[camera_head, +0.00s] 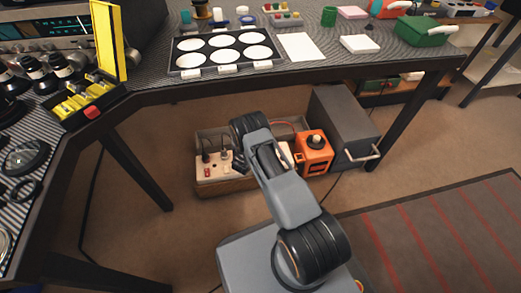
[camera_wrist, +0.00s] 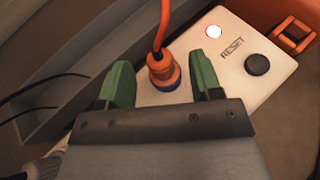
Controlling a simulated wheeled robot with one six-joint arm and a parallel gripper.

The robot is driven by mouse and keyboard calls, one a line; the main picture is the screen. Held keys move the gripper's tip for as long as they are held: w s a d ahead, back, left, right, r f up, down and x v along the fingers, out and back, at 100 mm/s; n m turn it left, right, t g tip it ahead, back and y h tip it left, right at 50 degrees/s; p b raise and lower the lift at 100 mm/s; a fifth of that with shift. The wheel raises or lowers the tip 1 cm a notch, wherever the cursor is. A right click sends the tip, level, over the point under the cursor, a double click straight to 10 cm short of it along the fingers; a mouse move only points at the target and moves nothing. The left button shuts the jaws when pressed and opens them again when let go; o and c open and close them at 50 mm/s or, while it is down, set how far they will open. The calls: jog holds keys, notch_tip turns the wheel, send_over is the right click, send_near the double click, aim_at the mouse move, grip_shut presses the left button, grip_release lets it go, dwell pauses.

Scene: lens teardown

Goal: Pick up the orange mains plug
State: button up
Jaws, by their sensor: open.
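An orange cable runs up from the plug. My gripper (camera_wrist: 163,72) is open, with one green fingertip to the left of the plug and one to its right. Gaps show between both fingertips and the plug. In the head view my arm reaches under the table and hides the plug and gripper.
The white box has a lit lamp (camera_wrist: 214,31) and a black RESET button (camera_wrist: 258,65). Under the table in the head view, a white power strip (camera_head: 214,168) stands left of my arm. An orange device (camera_head: 314,158) and grey cabinet (camera_head: 343,122) stand to the right.

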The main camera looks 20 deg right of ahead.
jog(key=shift+w+d+f, duration=0.2)
jog(key=shift+w+d, duration=0.1)
jog(key=shift+d, duration=0.05)
jog(key=shift+c, duration=0.3)
grip_shut()
